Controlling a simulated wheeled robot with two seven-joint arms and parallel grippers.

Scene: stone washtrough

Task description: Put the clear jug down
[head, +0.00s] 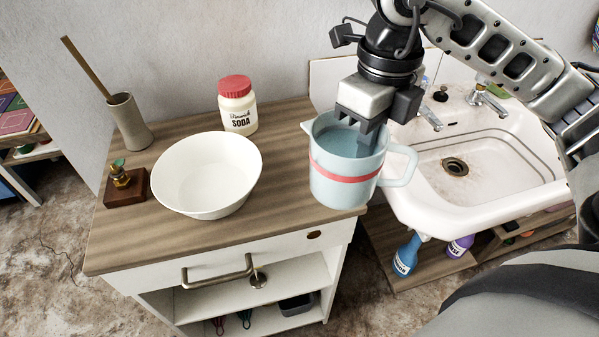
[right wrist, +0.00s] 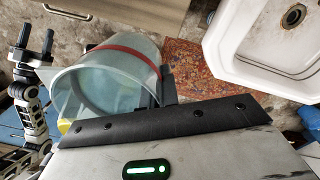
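The clear jug (head: 345,172) is pale, see-through blue with a red band, a spout at left and a handle at right. My right gripper (head: 360,128) is shut on its rim wall, with one finger showing inside the mouth. The jug hangs roughly upright in the air, overlapping the worktop's (head: 285,190) right front corner in the head view. In the right wrist view, the jug (right wrist: 105,85) shows against the floor, near the cabinet front. My left gripper (right wrist: 36,55) seems to show at that view's left edge; its finger state is unclear.
A white bowl (head: 207,175), a soda jar (head: 238,107), a brush holder (head: 129,122) and a small wooden block with a brass top (head: 125,188) stand on the worktop. Bare wood lies between bowl and jug. A white sink (head: 430,190) is at right. A reddish rug (right wrist: 195,70) lies below.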

